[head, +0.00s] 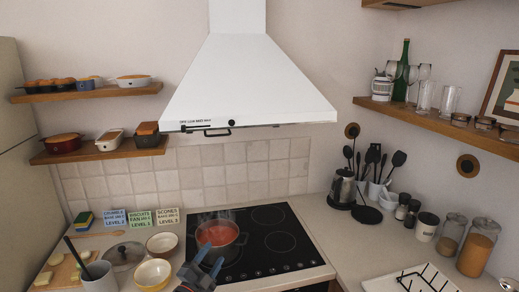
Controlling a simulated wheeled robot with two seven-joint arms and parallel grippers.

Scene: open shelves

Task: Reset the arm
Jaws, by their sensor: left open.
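My left gripper (208,259) is at the bottom centre of the head view, with its two dark fingers apart and nothing visible between them. It shows in front of the near edge of the black cooktop, just below the red pot (222,250) in the picture. The pot stands on the cooktop (270,243) and holds red contents with faint steam above. I cannot tell whether the gripper touches the pot. Most of my left arm is outside the picture. My right gripper is not in view.
Bowls (152,274), a glass lid (125,255) and a mug with a dark handle (98,278) stand left of the cooktop. A range hood (245,85) hangs above, between wall shelves (90,93).

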